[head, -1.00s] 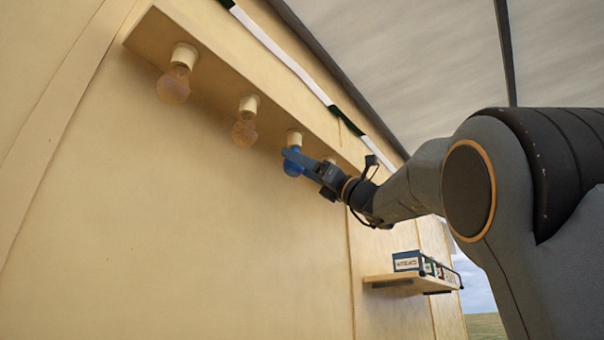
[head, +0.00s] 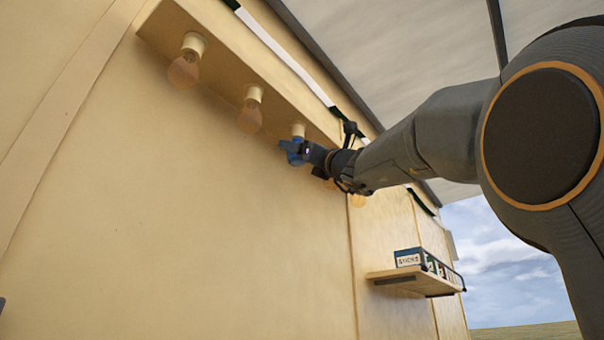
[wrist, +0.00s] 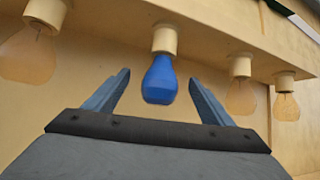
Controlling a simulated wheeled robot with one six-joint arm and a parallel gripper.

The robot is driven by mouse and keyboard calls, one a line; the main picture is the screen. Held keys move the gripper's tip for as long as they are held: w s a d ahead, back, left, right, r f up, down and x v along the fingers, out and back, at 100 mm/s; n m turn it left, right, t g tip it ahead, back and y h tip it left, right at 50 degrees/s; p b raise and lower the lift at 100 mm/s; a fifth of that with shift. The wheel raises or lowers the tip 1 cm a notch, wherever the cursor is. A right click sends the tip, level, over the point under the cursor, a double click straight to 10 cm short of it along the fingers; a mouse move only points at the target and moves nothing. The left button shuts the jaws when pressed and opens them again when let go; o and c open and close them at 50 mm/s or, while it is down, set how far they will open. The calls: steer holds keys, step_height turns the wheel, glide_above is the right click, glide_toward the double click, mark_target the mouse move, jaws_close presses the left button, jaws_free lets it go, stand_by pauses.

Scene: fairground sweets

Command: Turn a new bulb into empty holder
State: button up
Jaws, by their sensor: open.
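A blue bulb (wrist: 160,80) hangs from a cream holder (wrist: 165,39) in the middle of the wrist view. Its neck meets the holder; I cannot tell whether it is fully seated. My gripper (wrist: 157,88) is open, with one blue-grey finger on each side of the blue bulb and visible gaps between. In the head view my gripper (head: 292,150) is at the third holder (head: 298,130), and its fingers largely hide the blue bulb. Clear amber bulbs (head: 184,70) (head: 249,116) hang in the two holders to the left. No empty holder shows.
The holders hang under a cream ledge (head: 235,78) along the stall wall. More amber bulbs (wrist: 240,97) (wrist: 286,106) hang to the right. A small shelf (head: 400,273) with boxes (head: 408,257) is at lower right. The wall below the bulbs is clear.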

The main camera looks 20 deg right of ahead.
steer(key=shift+s+a+m+t+h+b, duration=0.1)
steer(key=shift+m+t+h+b, duration=0.4)
steer(key=shift+h+b, duration=0.75)
steer(key=shift+a+m+t+h+b, duration=0.1)
steer(key=shift+m+t+h+b, duration=0.1)
steer(key=shift+m+h+b, duration=0.75)
steer(key=shift+n+h, duration=0.25)
steer(key=shift+h, duration=0.15)
steer(key=c, duration=1.2)
steer(key=shift+d+r+n+y+p, duration=0.15)
steer(key=shift+n+y+p, duration=0.25)
steer(key=shift+y+p, duration=0.4)
steer(key=shift+w+d+n+g+y+p, duration=0.1)
steer(key=shift+n+g+y+p, duration=0.6)
steer(key=shift+y, duration=0.7)
steer(key=shift+w+d+n+g+y+p, duration=0.1)
steer(key=shift+n+g+y+p, duration=0.6)
steer(key=shift+y, duration=0.7)
steer(key=shift+w+d+n+g+y+p, duration=0.15)
steer(key=shift+n+g+y+p, duration=0.6)
steer(key=shift+y, duration=0.65)
steer(key=shift+d+n+g+y+p, duration=0.15)
steer(key=shift+n+g+y+p, duration=0.75)
steer(key=shift+y, duration=0.6)
steer(key=shift+w+d+n+g+y+p, duration=0.2)
steer(key=shift+n+g+y+p, duration=0.75)
steer(key=shift+g+y+p, duration=0.7)
steer(key=shift+w+d+n+g+y+p, duration=0.15)
steer(key=shift+n+g+y+p, duration=0.85)
steer(key=shift+g, duration=1.1)
